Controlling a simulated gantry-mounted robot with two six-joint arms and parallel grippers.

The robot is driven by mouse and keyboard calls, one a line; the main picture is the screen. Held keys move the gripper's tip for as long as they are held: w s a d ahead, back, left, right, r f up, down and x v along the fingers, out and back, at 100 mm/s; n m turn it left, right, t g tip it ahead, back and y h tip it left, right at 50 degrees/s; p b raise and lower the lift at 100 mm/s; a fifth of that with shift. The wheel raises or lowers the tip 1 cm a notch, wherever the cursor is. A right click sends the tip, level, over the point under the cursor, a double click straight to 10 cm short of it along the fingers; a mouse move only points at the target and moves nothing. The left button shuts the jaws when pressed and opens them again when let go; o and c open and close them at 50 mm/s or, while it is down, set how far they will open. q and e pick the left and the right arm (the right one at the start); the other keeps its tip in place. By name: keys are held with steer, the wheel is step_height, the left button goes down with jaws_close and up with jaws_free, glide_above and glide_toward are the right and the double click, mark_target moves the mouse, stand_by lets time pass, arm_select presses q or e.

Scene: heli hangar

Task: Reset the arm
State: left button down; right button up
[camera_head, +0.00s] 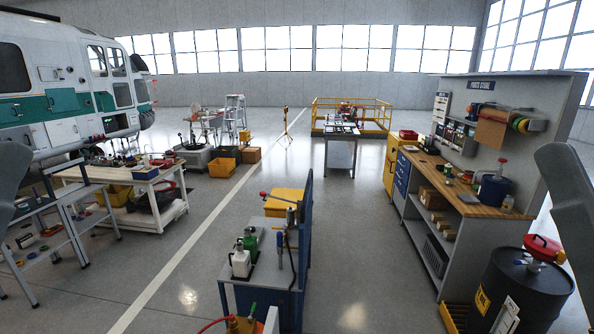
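Grey arm parts of mine show at both picture edges in the head view, one at the far left and one at the far right. Neither gripper is in the picture, so their fingers and anything they might hold are hidden. No part of my arms is seen touching anything.
A blue-sided cart (292,262) with bottles stands in front. A workbench (462,196) and a dark drum (520,293) are at right. A white table (118,177), a step stand (66,220) and a helicopter (62,104) are at left. Open floor (357,225) lies between.

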step_height(320, 180, up, 22)
steer(key=p, duration=1.8)
steer(key=shift+f, duration=0.15)
